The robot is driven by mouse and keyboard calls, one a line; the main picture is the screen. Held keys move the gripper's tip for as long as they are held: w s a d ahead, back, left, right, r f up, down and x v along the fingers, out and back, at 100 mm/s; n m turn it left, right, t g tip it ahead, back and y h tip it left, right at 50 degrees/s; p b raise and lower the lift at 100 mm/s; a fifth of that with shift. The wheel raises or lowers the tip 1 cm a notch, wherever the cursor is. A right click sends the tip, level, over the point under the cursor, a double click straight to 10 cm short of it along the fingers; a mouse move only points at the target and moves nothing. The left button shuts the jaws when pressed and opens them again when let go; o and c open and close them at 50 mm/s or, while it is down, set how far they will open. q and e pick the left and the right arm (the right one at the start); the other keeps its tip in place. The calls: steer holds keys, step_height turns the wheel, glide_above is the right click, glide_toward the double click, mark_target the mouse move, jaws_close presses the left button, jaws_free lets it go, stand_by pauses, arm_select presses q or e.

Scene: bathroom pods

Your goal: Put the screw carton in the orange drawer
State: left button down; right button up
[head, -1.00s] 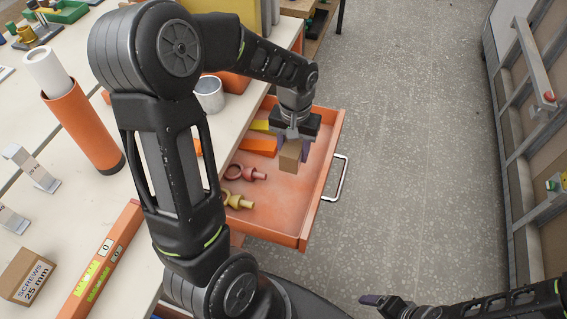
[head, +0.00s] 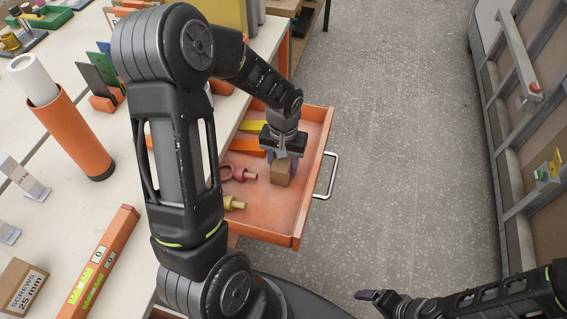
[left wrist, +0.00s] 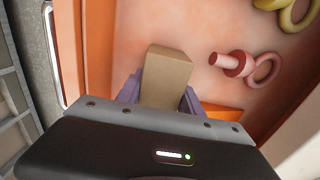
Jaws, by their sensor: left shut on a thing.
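A plain brown carton (head: 281,174) is between the fingers of my left gripper (head: 281,160), which is shut on it. It also shows in the left wrist view (left wrist: 166,78), with no label visible on the sides I see. The orange drawer (head: 285,238) is pulled open, and the held carton is inside its outline, low over the floor; I cannot tell whether it touches. A similar carton marked SCREWS 25 mm (head: 22,287) sits on the table at lower left. My right gripper (head: 372,296) shows only partly at the bottom; its opening is unclear.
The drawer holds a pink eyebolt (head: 240,174), a yellow eyebolt (head: 233,203) and orange and yellow pieces at the back. An orange level (head: 98,262) and an orange tube (head: 75,130) are on the table. The drawer's front right floor is clear.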

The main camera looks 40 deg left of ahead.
arm_select(q)
steer(key=shift+f, duration=0.1)
steer(key=c, duration=0.8)
jaws_free()
steer(key=shift+o, duration=0.2)
step_height(320, 180, up, 12)
steer(key=shift+r, duration=0.15)
